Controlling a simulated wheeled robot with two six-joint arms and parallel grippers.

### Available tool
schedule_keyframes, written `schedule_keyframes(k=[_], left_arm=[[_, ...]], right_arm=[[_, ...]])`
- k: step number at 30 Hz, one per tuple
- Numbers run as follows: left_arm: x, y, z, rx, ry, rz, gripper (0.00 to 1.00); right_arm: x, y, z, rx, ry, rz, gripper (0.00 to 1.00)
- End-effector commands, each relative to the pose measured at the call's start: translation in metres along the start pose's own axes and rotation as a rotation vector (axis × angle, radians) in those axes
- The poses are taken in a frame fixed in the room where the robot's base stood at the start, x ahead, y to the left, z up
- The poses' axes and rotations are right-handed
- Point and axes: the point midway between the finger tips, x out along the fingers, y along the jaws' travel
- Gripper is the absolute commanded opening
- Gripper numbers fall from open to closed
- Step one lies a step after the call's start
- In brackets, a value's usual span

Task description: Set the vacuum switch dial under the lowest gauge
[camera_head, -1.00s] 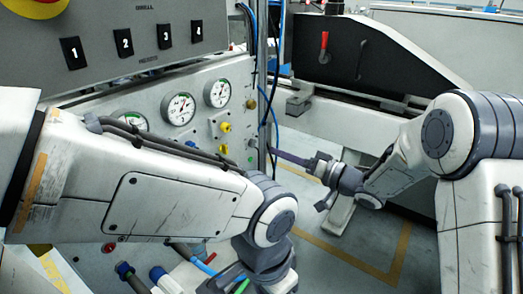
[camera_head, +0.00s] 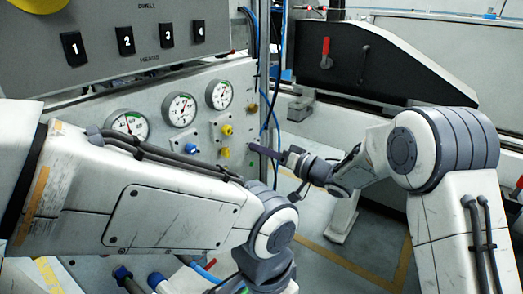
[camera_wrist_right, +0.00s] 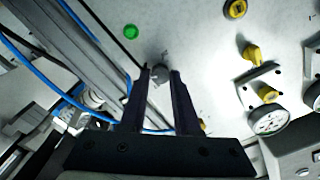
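My right gripper (camera_head: 252,148) reaches the light panel from the right. In the right wrist view it is open (camera_wrist_right: 160,72), with its two dark fingers on either side of a small grey dial (camera_wrist_right: 158,74). I cannot tell whether either finger touches the dial. In the head view the fingers cover the dial. Three round gauges stand on the panel: a left one (camera_head: 130,124), a middle one (camera_head: 179,109) and a right one (camera_head: 219,95). The left one sits lowest in the picture. My left arm crosses the foreground; its gripper is out of view.
Yellow knobs (camera_head: 227,130) sit left of my right gripper. A green button (camera_wrist_right: 131,31) is near the dial in the wrist view. Blue hoses (camera_head: 272,100) run along the panel's right edge. A box with numbered switches (camera_head: 125,41) overhangs the gauges.

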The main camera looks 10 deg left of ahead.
Motion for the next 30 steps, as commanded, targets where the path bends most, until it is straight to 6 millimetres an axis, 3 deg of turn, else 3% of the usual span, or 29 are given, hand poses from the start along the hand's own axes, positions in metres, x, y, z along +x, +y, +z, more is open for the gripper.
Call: schedule_keyframes(k=[14,30], left_arm=[[-0.0001,0.0,0.0,0.0,0.0,0.0,0.5],[0.0081,-0.0006,0.0004,0.0,0.0,0.0,0.5]], right_arm=[[-0.0002,0.0002,0.0002,-0.088,0.0,0.001,0.0],[-0.0003,0.0011,0.0015,-0.556,0.0,0.002,0.0]])
